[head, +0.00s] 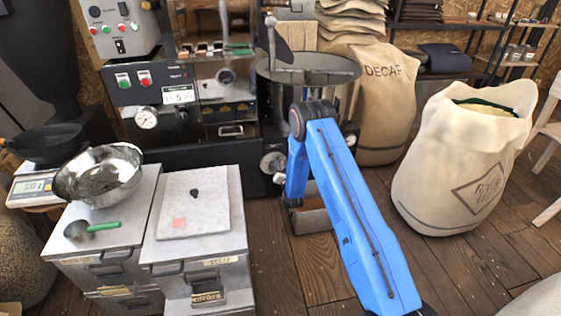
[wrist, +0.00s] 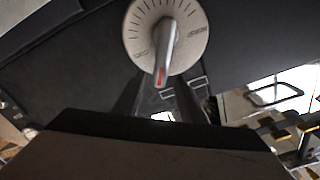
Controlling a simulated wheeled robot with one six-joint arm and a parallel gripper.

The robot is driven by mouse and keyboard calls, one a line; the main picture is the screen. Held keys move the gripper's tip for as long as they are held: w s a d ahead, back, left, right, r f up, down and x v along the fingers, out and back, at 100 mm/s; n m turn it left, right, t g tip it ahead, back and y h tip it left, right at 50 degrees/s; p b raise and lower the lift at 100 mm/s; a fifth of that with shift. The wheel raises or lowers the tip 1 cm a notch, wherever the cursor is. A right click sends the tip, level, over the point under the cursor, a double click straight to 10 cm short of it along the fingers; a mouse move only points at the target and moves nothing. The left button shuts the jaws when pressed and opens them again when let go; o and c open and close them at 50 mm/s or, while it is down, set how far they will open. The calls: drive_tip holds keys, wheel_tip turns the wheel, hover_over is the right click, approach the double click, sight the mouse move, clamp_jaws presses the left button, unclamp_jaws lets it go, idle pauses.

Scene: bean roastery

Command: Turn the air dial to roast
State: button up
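The air dial (wrist: 166,30) is a pale round plate with tick marks around its upper part, near the top of the wrist view. Its grey lever knob (wrist: 166,52) has a red tip and points almost straight down, leaning slightly left. In the head view the dial (head: 272,162) is low on the black machine, just left of my blue arm. My gripper (wrist: 157,100) is below the knob, with dark fingers apart on either side of its lower end. It appears open; I cannot tell whether it touches the knob.
The black roaster front (head: 190,155) stands behind the dial. A grey drawer cabinet (head: 200,255) is at left, and a metal bowl (head: 98,175) rests at its left. A decaf sack (head: 385,100) and an open sack (head: 450,165) stand right.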

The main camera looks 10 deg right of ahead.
sight(281, 160)
drive_tip(key=shift+w, duration=1.85)
clamp_jaws()
